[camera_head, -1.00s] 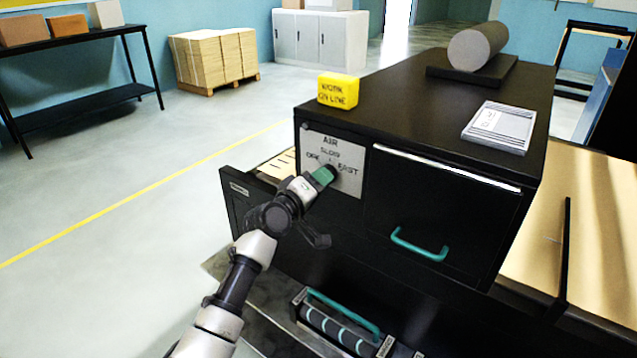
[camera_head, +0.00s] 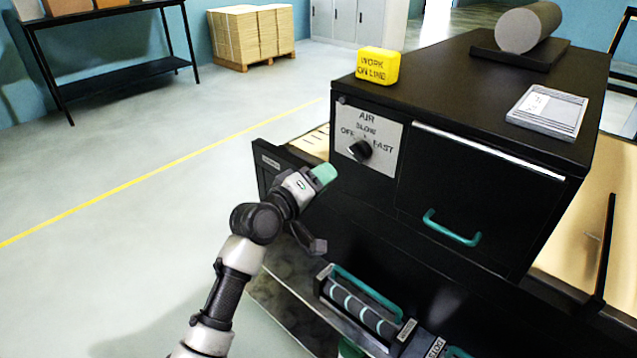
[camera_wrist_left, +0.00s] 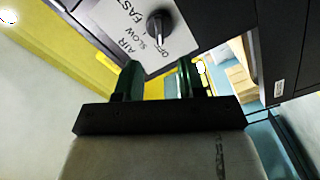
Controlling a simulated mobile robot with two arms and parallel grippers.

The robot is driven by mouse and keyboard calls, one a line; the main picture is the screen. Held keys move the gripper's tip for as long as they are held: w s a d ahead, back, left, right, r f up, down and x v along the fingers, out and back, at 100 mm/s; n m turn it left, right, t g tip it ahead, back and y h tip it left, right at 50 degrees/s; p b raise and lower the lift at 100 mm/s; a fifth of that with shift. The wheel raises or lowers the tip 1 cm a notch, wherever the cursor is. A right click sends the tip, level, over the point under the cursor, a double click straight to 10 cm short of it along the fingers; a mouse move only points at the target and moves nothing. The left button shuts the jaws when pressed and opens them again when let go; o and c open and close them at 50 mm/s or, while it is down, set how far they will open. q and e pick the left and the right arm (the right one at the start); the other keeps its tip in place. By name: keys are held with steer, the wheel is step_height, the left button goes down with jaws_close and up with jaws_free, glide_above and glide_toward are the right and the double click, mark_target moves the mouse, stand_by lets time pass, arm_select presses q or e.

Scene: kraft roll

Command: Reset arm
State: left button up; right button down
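My left arm comes in from the lower left. Its gripper (camera_head: 324,174), with green fingertips, is just in front of and below-left of the black air knob (camera_head: 359,150), apart from it. In the left wrist view the two green fingers (camera_wrist_left: 158,78) stand apart with nothing between them. The knob also shows there (camera_wrist_left: 158,26), beyond the fingertips. The knob sits on a pale plate (camera_head: 370,135) marked AIR, OFF, SLOW and FAST, on the front of a black cabinet (camera_head: 450,115). My right gripper is not in view.
A drawer (camera_head: 272,172) stands out on the cabinet's left, close to my left gripper. A teal handle (camera_head: 452,229) sticks out to the right. A tool with a teal handle (camera_head: 365,300) lies below. A yellow block (camera_head: 377,66) sits on top. Open floor (camera_head: 120,240) lies left.

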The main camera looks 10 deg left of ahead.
arm_select(q)
steer(key=shift+s+a, duration=0.2)
steer(key=shift+s, duration=0.1)
steer(key=s+a+f+g+y, duration=0.1)
steer(key=s+a+f+y, duration=0.1)
steer(key=f, duration=0.9)
steer(key=s+a+f+g+y, duration=0.2)
steer(key=f, duration=0.9)
steer(key=s+a+f+g+y, duration=0.1)
steer(key=s+a+f+y, duration=0.1)
steer(key=f, duration=1)
steer(key=s+a+f+m+g+y, duration=0.1)
steer(key=s+a+f+g, duration=0.15)
steer(key=s+f, duration=0.6)
steer(key=s+a+f+m+g+y, duration=0.2)
steer(key=s+a+f, duration=0.1)
steer(key=s+f, duration=0.6)
steer(key=s+a+f+m+g, duration=0.1)
steer(key=s+f, duration=0.3)
steer(key=s, duration=0.6)
steer(key=s+a+f+m+g+y, duration=0.1)
steer(key=s+f, duration=0.3)
steer(key=s, duration=0.6)
steer(key=s+a+f+m+g, duration=0.2)
steer(key=s+a+f+g, duration=0.1)
steer(key=s, duration=0.7)
steer(key=shift+s+a+f+y, duration=0.25)
steer(key=shift+s+f+y, duration=0.1)
steer(key=shift+f, duration=0.35)
